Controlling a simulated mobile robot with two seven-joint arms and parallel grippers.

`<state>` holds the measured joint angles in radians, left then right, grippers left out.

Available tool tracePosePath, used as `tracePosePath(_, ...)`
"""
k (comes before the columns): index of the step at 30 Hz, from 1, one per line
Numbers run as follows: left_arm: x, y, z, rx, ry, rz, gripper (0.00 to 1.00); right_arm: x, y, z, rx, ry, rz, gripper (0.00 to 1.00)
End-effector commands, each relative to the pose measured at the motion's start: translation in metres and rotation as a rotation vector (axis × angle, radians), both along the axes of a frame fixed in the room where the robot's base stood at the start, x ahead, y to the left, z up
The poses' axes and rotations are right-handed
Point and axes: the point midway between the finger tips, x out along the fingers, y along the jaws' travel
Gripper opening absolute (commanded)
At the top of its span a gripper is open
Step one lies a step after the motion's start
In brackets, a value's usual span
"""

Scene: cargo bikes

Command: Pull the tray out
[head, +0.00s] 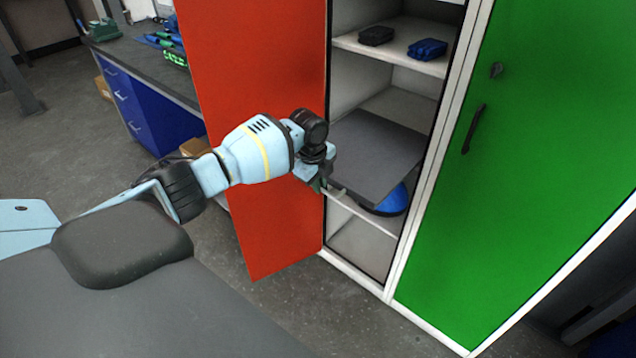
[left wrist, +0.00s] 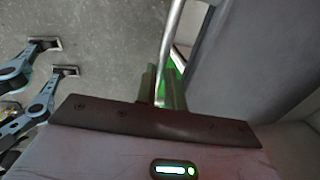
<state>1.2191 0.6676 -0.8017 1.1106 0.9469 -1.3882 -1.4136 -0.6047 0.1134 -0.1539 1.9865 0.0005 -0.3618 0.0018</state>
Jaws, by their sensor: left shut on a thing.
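The tray (head: 375,150) is a flat dark grey slab in the open cabinet compartment, just above a white shelf. My left gripper (head: 330,188) is at its front left corner, shut on its edge. In the left wrist view my left gripper's fingers (left wrist: 161,80) close around a thin pale bar at the side of a grey panel; the exact contact is hidden. My right gripper (left wrist: 58,60) appears at the left of the left wrist view, its two fingers apart and empty over the floor. It is outside the head view.
The open red door (head: 255,90) stands close behind my left arm. The closed green door (head: 550,130) is at the right. A blue rounded object (head: 392,200) sits under the tray. Dark and blue items (head: 427,48) lie on the upper shelf. The floor in front looks clear.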

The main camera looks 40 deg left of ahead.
Motion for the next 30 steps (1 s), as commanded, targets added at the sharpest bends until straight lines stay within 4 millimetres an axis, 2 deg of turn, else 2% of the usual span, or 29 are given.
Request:
tracePosePath(18,0.0006,0.0001,-0.0001,0.000,0.000,0.000,0.00,0.0041,0.0002,0.0046,0.002,-0.013,-0.001,0.29)
tracePosePath(19,0.0005,0.0002,-0.0001,0.000,0.000,0.000,0.14,0.0041,0.0002,0.0046,0.001,-0.012,-0.001,0.29)
tracePosePath(23,0.0006,0.0002,0.0000,0.000,0.000,0.000,0.32,0.0038,0.0001,0.0041,0.001,-0.011,-0.001,0.29)
tracePosePath(30,0.0008,0.0001,0.0004,0.000,-0.001,0.000,0.32,0.0019,-0.0002,0.0019,0.000,-0.005,-0.001,0.29)
